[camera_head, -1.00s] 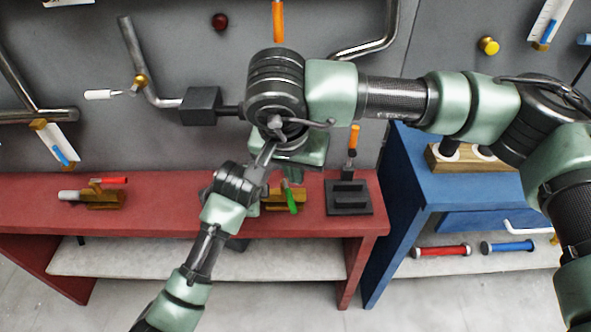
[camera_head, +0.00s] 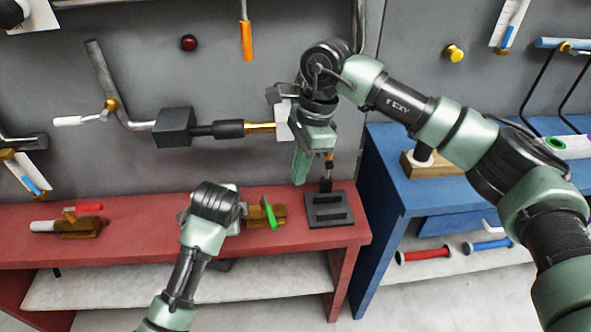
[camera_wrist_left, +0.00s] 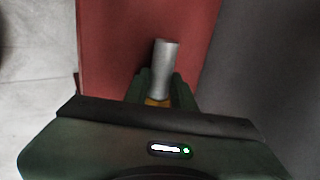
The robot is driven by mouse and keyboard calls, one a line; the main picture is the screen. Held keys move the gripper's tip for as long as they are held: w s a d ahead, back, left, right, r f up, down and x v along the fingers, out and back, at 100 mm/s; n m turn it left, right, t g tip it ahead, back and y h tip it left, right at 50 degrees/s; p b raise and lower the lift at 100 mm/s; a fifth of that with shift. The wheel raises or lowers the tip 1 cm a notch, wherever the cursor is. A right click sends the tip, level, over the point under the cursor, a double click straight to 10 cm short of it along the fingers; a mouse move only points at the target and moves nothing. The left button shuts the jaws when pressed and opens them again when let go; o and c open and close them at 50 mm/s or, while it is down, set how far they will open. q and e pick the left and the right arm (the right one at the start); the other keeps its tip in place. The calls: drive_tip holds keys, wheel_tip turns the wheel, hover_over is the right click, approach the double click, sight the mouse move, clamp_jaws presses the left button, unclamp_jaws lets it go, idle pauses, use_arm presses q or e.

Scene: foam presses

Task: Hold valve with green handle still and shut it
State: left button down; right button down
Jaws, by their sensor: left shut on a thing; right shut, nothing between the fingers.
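The valve with the green handle (camera_head: 269,213) has a brass body (camera_head: 252,218) and lies on the red bench. Its green handle stands out across the body. My left gripper (camera_wrist_left: 160,88) is shut on the valve in the left wrist view, with a grey pipe end (camera_wrist_left: 165,58) sticking out beyond the fingers and a little brass between them. In the head view the left wrist hides the valve's left side. My right gripper (camera_head: 299,178) is shut and empty. It points down to the upper right of the green handle in the picture, apart from it.
A second valve with a red handle (camera_head: 82,209) lies on the red bench (camera_head: 150,245) at left. A black stand (camera_head: 328,210) is right of the green-handled valve. A dark box with a rod (camera_head: 172,127) is on the grey wall. A blue bench (camera_head: 395,185) stands at right.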

sight(271, 216)
drive_tip(key=s+a+f, duration=0.1)
drive_tip(key=a+f, duration=0.3)
drive_tip(key=f, duration=0.4)
drive_tip(key=shift+a+f, duration=0.25)
drive_tip(key=shift+f, duration=0.15)
drive_tip(key=shift+s, duration=0.1)
drive_tip(key=shift+s+a, duration=0.2)
drive_tip(key=shift+a, duration=0.3)
drive_tip(key=shift+s+a, duration=0.2)
drive_tip(key=shift+a, duration=0.25)
drive_tip(key=shift+d, duration=0.2)
